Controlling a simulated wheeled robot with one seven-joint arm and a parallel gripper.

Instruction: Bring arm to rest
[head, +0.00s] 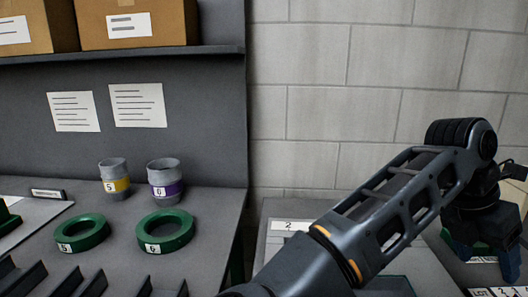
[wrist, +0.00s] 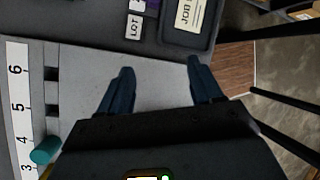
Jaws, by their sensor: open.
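My arm crosses the right half of the head view, bent at the elbow. My gripper (head: 487,262) hangs at the right edge of that view, pointing down. In the wrist view its two dark blue fingers (wrist: 160,85) stand well apart, with nothing between them but a flat grey surface (wrist: 160,92) behind. The gripper is open and empty. How high it is above that surface I cannot tell.
A bench on the left of the head view holds two green rings (head: 82,233) (head: 166,231) and two grey cylinders, one yellow-banded (head: 115,178), one purple-banded (head: 165,178). The wrist view shows a numbered strip (wrist: 18,110), a teal cylinder (wrist: 45,150) and a dark tray (wrist: 188,42).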

